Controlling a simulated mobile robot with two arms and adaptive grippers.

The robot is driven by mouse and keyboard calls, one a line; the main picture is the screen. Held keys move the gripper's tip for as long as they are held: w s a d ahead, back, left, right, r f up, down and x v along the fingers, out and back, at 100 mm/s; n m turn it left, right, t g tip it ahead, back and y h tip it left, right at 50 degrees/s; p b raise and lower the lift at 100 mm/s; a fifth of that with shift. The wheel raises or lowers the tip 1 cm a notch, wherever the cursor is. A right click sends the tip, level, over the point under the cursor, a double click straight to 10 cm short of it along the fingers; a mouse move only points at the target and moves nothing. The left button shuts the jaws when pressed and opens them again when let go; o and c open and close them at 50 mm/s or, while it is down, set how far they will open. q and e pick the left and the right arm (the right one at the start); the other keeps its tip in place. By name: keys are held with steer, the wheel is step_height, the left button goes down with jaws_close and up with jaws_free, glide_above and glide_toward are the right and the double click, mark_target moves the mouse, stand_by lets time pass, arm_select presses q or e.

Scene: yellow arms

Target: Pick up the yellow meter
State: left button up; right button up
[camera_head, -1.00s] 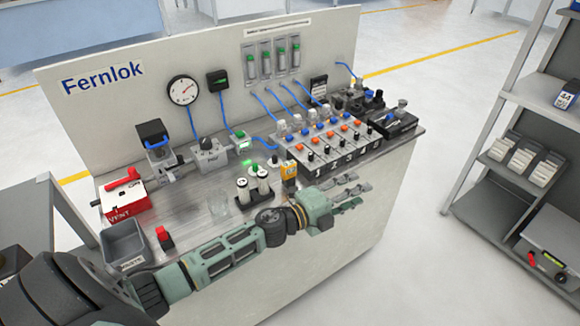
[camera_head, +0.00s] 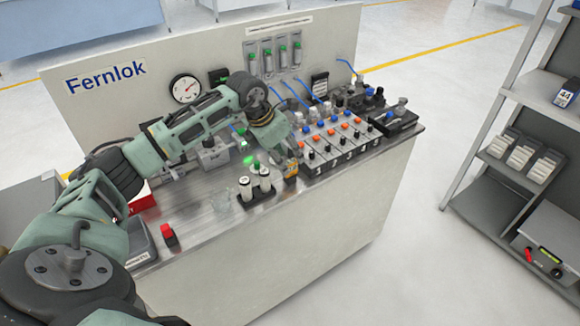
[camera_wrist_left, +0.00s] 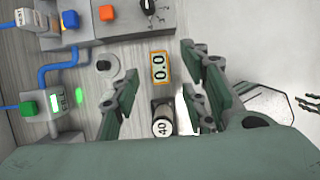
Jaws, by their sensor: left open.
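The yellow meter (camera_head: 290,172) stands near the front edge of the bench, just right of the rack with the white-capped bottles. In the left wrist view the meter (camera_wrist_left: 160,67) shows its yellow frame and a display reading 0.0, lying between the two finger sets. My left gripper (camera_head: 285,149) points down just above the meter. In the left wrist view my left gripper (camera_wrist_left: 160,92) is open, with fingers on both sides of the meter and nothing held. In the head view the gripper partly covers the meter's top.
The bottle rack (camera_head: 257,192) stands close left of the meter; a bottle marked 40 (camera_wrist_left: 162,122) is also between the fingers in the wrist view. The valve block (camera_head: 340,140) is close right. A red switch (camera_head: 168,236) lies left.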

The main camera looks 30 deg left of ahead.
mark_target(288, 162)
arm_select(q)
steer(key=p+x, duration=0.1)
steer(key=x, duration=0.2)
steer(key=shift+w+f, duration=0.15)
steer(key=shift+f, duration=0.2)
steer(key=shift+w+d+f+p, duration=0.1)
steer(key=shift+w+f+p, duration=0.15)
steer(key=shift+f, duration=0.2)
jaws_close()
